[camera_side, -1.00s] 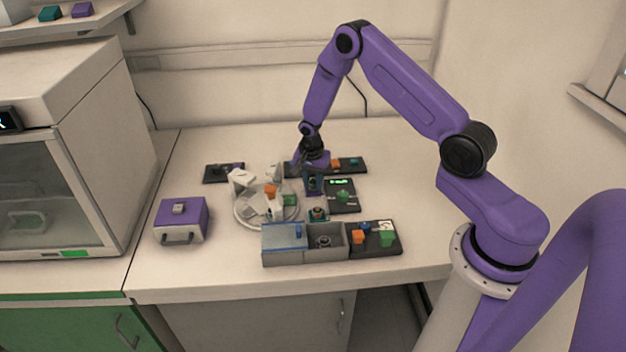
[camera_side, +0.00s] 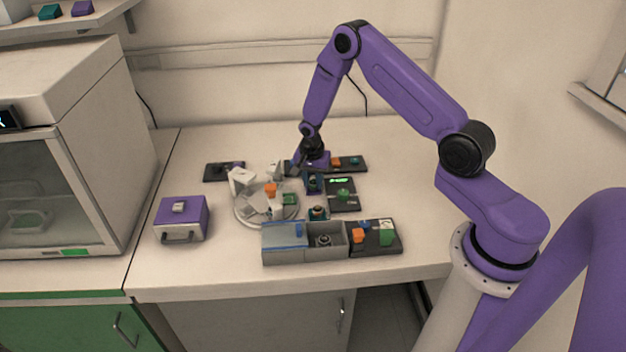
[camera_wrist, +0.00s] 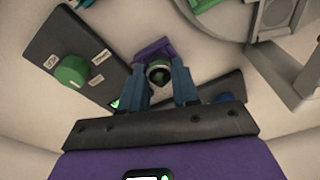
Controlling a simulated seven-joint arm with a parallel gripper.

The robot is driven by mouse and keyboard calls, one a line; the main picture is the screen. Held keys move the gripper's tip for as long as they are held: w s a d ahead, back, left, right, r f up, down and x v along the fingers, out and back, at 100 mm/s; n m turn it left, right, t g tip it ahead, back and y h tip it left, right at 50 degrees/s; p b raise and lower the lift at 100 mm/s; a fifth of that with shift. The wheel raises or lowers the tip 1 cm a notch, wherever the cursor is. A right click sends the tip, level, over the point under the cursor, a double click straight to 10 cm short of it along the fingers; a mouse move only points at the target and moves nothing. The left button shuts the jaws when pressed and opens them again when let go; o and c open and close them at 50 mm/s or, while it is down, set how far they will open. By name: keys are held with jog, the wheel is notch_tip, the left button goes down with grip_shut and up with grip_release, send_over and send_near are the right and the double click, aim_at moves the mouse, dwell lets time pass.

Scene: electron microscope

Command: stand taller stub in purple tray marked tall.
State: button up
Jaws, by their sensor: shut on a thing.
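My gripper (camera_wrist: 163,68) is shut on a dark round stub (camera_wrist: 158,76), seen end-on between the blue fingers in the wrist view. The purple tray (camera_wrist: 152,49) shows just beyond the fingertips; its marking is not readable. The stub is over or in this tray; I cannot tell whether it touches the floor. In the side view my gripper (camera_side: 313,172) points down behind the turntable's right side, and the fingers hide much of the tray there.
A black panel with a green knob (camera_side: 343,194) stands close to the right of my gripper. A round turntable (camera_side: 250,216) with white parts is to the left. A grey two-part box (camera_side: 285,254) stands in front. The front bench strip is clear.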

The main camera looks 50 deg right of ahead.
jog(key=o, duration=1.5)
jog(key=shift+r, duration=0.1)
jog(key=shift+r, duration=3.65)
jog(key=s+a+r+n, duration=1.3)
jog(key=a, duration=0.3)
jog(key=s+r+n, duration=0.3)
jog(key=s+n, duration=0.3)
jog(key=s, duration=0.5)
jog(key=s+r+n+y, duration=0.1)
jog(key=s+r+n, duration=0.2)
jog(key=s+n, duration=0.4)
jog(key=s, duration=0.3)
jog(key=shift+s+a+y, duration=0.3)
jog(key=shift+s+a, duration=0.1)
